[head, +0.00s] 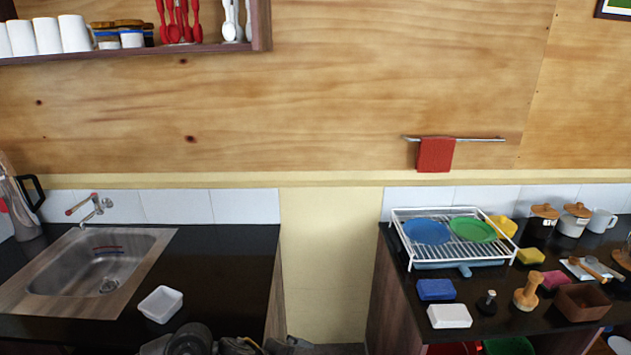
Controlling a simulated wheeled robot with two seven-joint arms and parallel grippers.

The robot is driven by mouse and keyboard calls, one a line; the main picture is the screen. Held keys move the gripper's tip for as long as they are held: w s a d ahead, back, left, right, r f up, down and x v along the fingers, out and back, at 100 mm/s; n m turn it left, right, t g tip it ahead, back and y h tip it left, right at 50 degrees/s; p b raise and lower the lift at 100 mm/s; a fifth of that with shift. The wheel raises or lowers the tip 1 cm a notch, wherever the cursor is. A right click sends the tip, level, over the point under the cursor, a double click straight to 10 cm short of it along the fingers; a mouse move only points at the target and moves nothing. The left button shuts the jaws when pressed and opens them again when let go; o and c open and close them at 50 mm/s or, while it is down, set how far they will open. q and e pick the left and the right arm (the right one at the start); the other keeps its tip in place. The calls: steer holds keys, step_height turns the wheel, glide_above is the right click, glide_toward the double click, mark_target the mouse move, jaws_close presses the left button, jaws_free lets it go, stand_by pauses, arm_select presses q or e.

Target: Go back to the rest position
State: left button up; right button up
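Part of my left arm shows at the bottom edge, in front of the left counter. My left gripper (283,345) is at its right end, beside the gap between the two counters, mostly cut off by the frame. I cannot see whether its fingers are open or shut, and no held thing is visible. My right gripper is not in view.
The left counter holds a sink (95,265), a white container (160,304) and a kettle (22,200). The right counter holds a dish rack (407,250) with blue and green plates, sponges, jars and a brown box (582,302). A red towel (435,155) hangs above.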

arm_select(q)
steer(key=s+d+r+n+t, duration=0.2)
steer(key=s+d+n, duration=0.2)
steer(key=s+a+f+n+g+y, duration=0.2)
steer(key=s+a+f+n+y, duration=0.15)
steer(key=s+a+n, duration=0.75)
steer(key=s+a+f+n+g+y, duration=0.1)
steer(key=s+a+f+n+y, duration=0.25)
steer(key=s+a+n, duration=0.7)
step_height(320, 180, down, 30)
steer(key=s+a+r+m+g+b, duration=0.1)
steer(key=s+a+m+b, duration=0.15)
steer(key=b, duration=0.25)
steer(key=s+a+f+b, duration=0.1)
steer(key=s+f+b, duration=0.1)
steer(key=s+f, duration=0.6)
steer(key=s+a+f+g+b, duration=0.1)
steer(key=s+f+b, duration=0.2)
steer(key=s+f, duration=0.5)
step_height(320, 180, down, 6)
steer(key=shift+a+r+m, duration=0.25)
steer(key=shift+a+m, duration=0.05)
steer(key=shift+a, duration=0.05)
